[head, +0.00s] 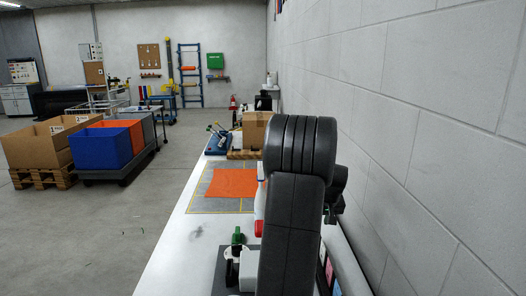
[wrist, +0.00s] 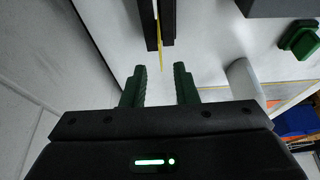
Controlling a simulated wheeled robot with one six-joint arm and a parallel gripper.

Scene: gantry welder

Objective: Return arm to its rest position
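My gripper (wrist: 160,78) shows in the wrist view with its two green fingers apart. Nothing is held between them; a pale surface shows in the gap. Beyond the fingertips is a dark upright piece (wrist: 145,20) with a thin yellow strip beside it, apart from the fingers. In the head view my dark arm rises large in front, over the white table (head: 172,262), close to the wall at the right. My gripper cannot be made out there.
A green-topped item (head: 238,238) stands near on the table. Further along lie an orange sheet (head: 232,182) on a grey mat and a cardboard box (head: 256,130). The block wall (head: 430,130) runs close at right. Open floor and a blue bin (head: 98,148) are left.

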